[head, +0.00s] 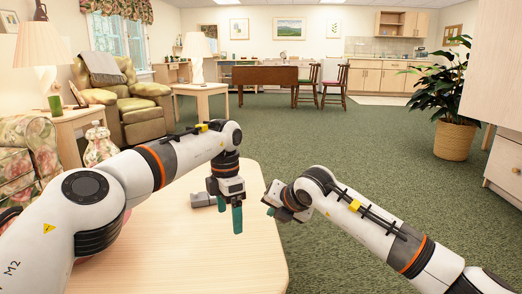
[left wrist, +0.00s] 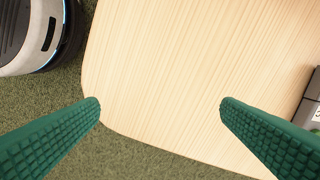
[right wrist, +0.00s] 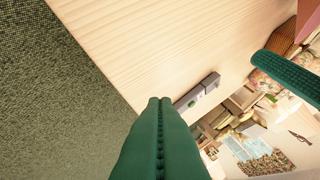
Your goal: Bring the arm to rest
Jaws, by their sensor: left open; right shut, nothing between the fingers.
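My left gripper (head: 229,207) hangs fingers-down above the right part of a light wood table. Its two green fingers stand wide apart in the left wrist view (left wrist: 160,104), with only bare table and carpet between and below them. My right gripper (head: 268,205) is just right of the table's edge, close to the left one. In the right wrist view (right wrist: 160,102) its green fingers are pressed together with nothing between them. One green finger of the left gripper also shows at the upper right of that view.
The wood table (head: 200,255) has a small grey object (head: 203,199) near the left gripper; it also shows in the right wrist view (right wrist: 197,92). Green carpet (head: 350,150) is open to the right. A potted plant (head: 453,140) and an armchair (head: 135,105) stand farther off.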

